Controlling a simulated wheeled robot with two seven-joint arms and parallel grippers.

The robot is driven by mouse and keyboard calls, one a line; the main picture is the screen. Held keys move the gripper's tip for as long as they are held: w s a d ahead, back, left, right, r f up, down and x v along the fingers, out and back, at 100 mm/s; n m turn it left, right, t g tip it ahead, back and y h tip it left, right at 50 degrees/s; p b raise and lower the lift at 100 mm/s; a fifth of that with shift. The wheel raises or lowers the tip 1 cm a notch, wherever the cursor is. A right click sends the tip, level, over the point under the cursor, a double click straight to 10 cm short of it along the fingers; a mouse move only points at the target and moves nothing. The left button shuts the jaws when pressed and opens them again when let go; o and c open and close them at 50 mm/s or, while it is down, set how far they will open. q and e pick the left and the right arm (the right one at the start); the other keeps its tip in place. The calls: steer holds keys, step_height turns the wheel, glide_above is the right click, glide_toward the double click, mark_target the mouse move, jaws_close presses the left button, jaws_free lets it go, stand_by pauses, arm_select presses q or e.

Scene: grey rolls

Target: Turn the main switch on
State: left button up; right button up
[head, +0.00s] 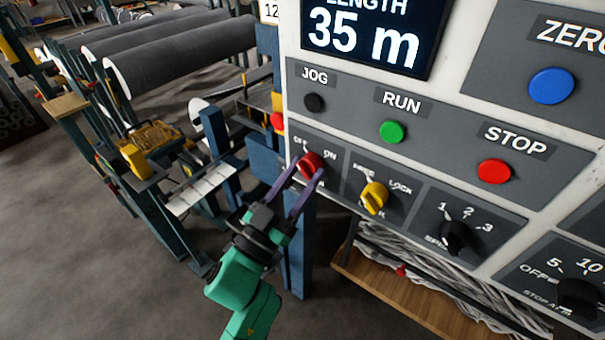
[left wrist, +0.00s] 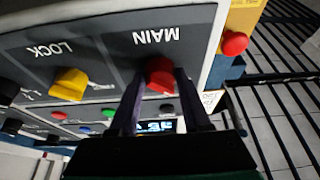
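The main switch is a red knob (head: 310,163) on the grey panel, with OFF at its upper left and ON at its upper right. In the left wrist view the red knob (left wrist: 160,73) sits beside the upside-down word MAIN. My left gripper (head: 306,174) is open, its two dark fingers reaching to either side of the knob. The wrist view shows the fingers (left wrist: 159,88) straddling the knob; whether they touch it I cannot tell. The fingers partly cover the knob and its label, and which way it points is unclear. My right gripper is not in view.
A yellow LOCK knob (head: 375,197) sits close right of the red one, then a black speed knob (head: 457,237). Above are black JOG (head: 314,102), green RUN (head: 393,131) and red STOP (head: 494,171) buttons. A blue post (head: 298,245) stands below the panel's left edge.

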arm_select(q)
jaws_close()
steer(key=shift+m, duration=0.3)
steer(key=m+g+h, duration=0.1)
steer(key=m, duration=0.2)
steer(key=m+g+h+p, duration=0.1)
steer(key=m, duration=0.2)
steer(key=shift+w+a+g, duration=0.15)
steer(key=shift+g, duration=0.15)
steer(key=m+g, duration=0.1)
steer(key=m, duration=0.2)
steer(key=m+g+h+p, duration=0.1)
steer(key=m, duration=0.2)
steer(key=shift+w+a+r+g, duration=0.1)
steer(key=shift+a+r+g, duration=0.1)
steer(key=shift+g, duration=0.1)
steer(key=m, duration=0.2)
steer(key=m+g+p, duration=0.2)
steer(key=m, duration=0.1)
steer(key=shift+w+a+r+m, duration=0.1)
steer(key=shift+r+m, duration=0.15)
steer(key=shift+m, duration=0.05)
steer(key=shift+r+m+g+y+p, duration=0.1)
steer(key=shift+m+g+y+p, duration=0.35)
steer(key=shift+m, duration=0.6)
steer(key=shift+m+g+y+p, duration=0.1)
steer(key=shift+m+g+p, duration=0.15)
steer(key=shift+m+p, duration=0.6)
steer(key=shift+m, duration=0.3)
